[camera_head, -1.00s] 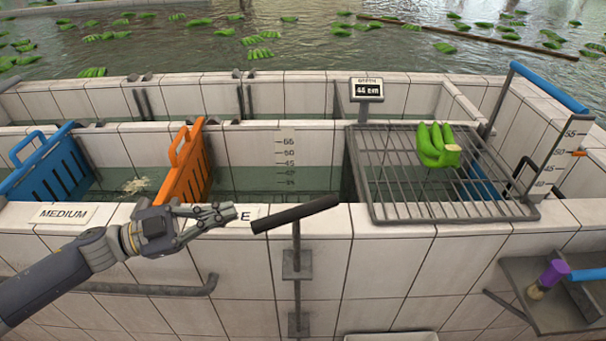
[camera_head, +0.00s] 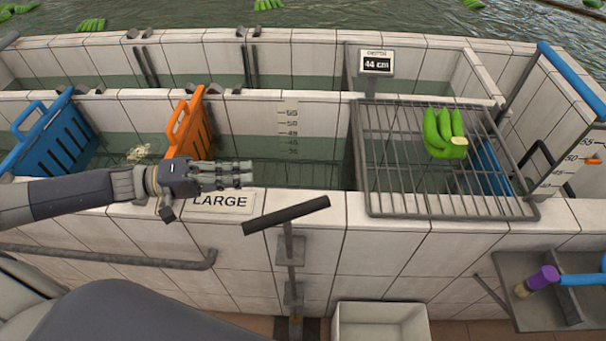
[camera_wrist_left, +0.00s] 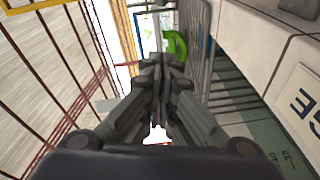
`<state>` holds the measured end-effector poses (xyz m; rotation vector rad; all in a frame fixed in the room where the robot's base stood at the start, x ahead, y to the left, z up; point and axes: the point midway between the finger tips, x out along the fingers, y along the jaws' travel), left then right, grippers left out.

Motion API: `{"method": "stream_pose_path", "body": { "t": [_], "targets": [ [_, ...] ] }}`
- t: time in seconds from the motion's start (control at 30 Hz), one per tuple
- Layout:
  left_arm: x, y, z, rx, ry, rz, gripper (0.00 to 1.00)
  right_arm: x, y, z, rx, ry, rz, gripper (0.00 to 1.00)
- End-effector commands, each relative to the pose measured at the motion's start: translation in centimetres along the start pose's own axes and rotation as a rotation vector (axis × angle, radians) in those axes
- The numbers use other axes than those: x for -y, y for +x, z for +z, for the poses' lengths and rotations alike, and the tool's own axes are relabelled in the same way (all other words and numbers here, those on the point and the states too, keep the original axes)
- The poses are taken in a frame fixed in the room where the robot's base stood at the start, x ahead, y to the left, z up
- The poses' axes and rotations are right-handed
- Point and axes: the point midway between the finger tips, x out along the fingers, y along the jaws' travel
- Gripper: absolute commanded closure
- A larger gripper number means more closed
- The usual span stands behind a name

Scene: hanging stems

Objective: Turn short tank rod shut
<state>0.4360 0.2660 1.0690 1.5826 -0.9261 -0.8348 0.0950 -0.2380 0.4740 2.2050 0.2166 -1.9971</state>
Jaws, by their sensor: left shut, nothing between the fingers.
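A dark bar handle (camera_head: 286,213) sits on top of an upright metal rod (camera_head: 290,265) at the front wall of the tank, in the head view. The bar lies slantwise, its right end higher in the picture. The rod runs through brackets down the tiled wall. My left gripper (camera_head: 250,174) is shut and empty, above the front wall's rim near the LARGE label, up and left of the bar in the picture. In the left wrist view its fingers (camera_wrist_left: 160,65) are together with nothing between them. The bar cannot be made out there. My right gripper is not in view.
An orange slotted gate (camera_head: 187,133) and a blue one (camera_head: 53,140) stand in the water. A metal rack (camera_head: 400,190) holds green bananas (camera_head: 443,133), with a depth display (camera_head: 376,63) behind. A white bin (camera_head: 380,325) and a shelf (camera_head: 545,300) are low at the right.

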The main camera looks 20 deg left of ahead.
Motion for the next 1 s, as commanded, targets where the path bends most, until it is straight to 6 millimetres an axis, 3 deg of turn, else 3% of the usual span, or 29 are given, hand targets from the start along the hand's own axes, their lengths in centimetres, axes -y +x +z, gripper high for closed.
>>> {"method": "stream_pose_path", "body": {
  "t": [0.17,0.57,0.73,1.0],
  "targets": [
    [-0.3,2.3,-0.1,-0.001,0.001,0.008,1.0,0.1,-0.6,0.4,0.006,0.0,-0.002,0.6],
    [-0.6,10.2,-0.1,-0.001,0.004,0.008,1.0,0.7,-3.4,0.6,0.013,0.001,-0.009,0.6],
    [-0.3,10.4,2.5,0.001,-0.002,0.001,1.0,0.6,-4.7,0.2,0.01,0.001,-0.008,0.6],
    [-0.1,10.7,3.9,0.0,0.004,0.001,1.0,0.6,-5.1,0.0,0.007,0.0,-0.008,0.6]
  ]
}}
